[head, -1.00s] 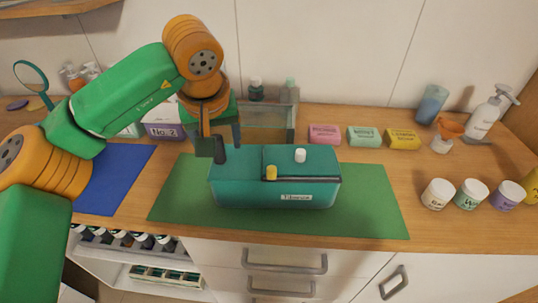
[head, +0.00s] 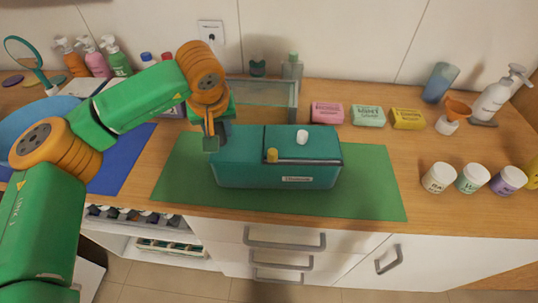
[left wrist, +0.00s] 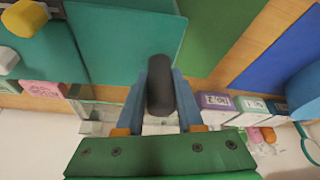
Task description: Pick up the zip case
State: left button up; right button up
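The zip case (head: 240,163) is a teal box on the green mat. It has a dark strip along its top front edge, a yellow knob, a white knob and a pale label. My left gripper (head: 213,140) is at the case's left end, pointing down. In the left wrist view, its two blue fingers (left wrist: 160,90) stand on either side of a black upright post (left wrist: 160,88) beside the teal surface (left wrist: 120,40). The fingers lie close along the post; whether they press on it is unclear. In the head view, the gripper hides the post. My right gripper is out of view.
Pink, mint and yellow boxes (head: 368,115) stand behind the mat (head: 375,195). Several jars (head: 472,178) and a pump bottle (head: 492,100) stand to the right. A glass bin (head: 262,92) is behind the case. A blue mat (head: 125,165) and blue bowl (head: 35,120) are left.

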pick_arm(q)
grip_shut()
dwell(1.1)
